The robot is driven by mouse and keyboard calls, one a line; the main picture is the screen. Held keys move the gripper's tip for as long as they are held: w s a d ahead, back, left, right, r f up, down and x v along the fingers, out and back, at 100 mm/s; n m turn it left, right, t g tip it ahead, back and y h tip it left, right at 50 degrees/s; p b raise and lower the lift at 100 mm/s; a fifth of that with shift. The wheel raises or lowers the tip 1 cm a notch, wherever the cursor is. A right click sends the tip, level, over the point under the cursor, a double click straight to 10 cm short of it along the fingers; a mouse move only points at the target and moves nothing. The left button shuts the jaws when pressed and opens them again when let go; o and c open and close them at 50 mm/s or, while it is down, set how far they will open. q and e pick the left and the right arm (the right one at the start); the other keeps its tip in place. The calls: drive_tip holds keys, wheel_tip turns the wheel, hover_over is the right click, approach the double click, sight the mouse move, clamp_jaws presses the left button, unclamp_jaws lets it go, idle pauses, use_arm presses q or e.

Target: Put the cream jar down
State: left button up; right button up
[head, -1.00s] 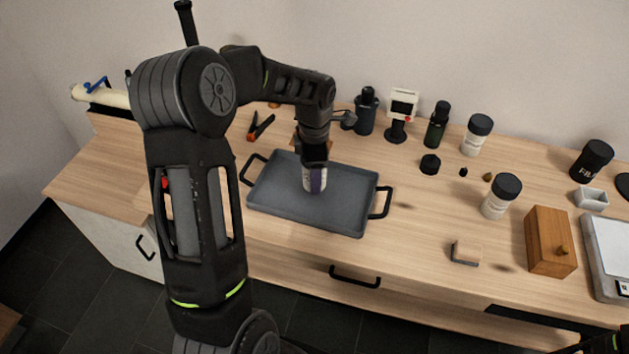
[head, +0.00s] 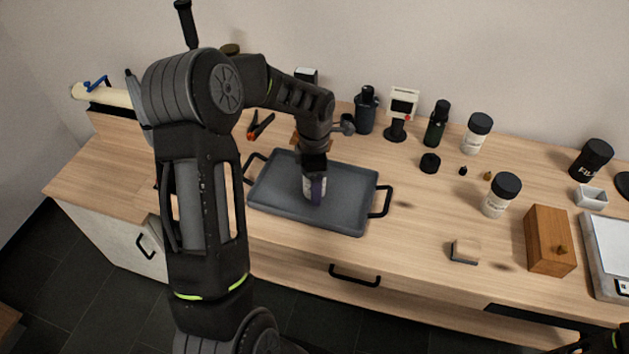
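My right gripper is not in view; only a dark bit of my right arm shows at the bottom right corner.
The tray has black handles (head: 381,202) and is otherwise empty. Behind it stand a dark bottle (head: 366,112) and a small white-screened device (head: 402,108). White jars (head: 501,196), a wooden box (head: 549,240) and a scale (head: 608,250) stand to the right.

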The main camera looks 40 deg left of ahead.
use_arm(q)
wheel_tip(320, 180, up, 12)
drive_tip(key=shift+r+b, duration=0.15)
drive_tip(key=shift+b, duration=0.25)
idle(0.7)
